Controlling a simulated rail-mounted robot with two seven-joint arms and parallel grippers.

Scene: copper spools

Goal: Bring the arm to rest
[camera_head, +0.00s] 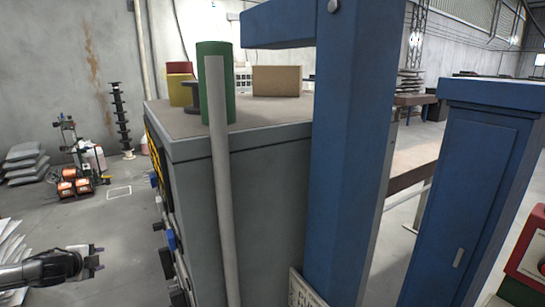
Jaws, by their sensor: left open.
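My left gripper (97,258) shows at the lower left of the head view, with its arm coming in from the left edge. Its dark fingers point to the right and stand apart, with nothing between them. It is in free air over the grey floor, left of a grey cabinet (262,180). My right gripper is not in the view.
A blue frame post (350,160) and a blue cabinet (465,190) stand on the right. A green cylinder (230,85), a yellow one (180,95) and a cardboard box (276,81) stand on the grey cabinet. Grey sacks (25,163) lie far left.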

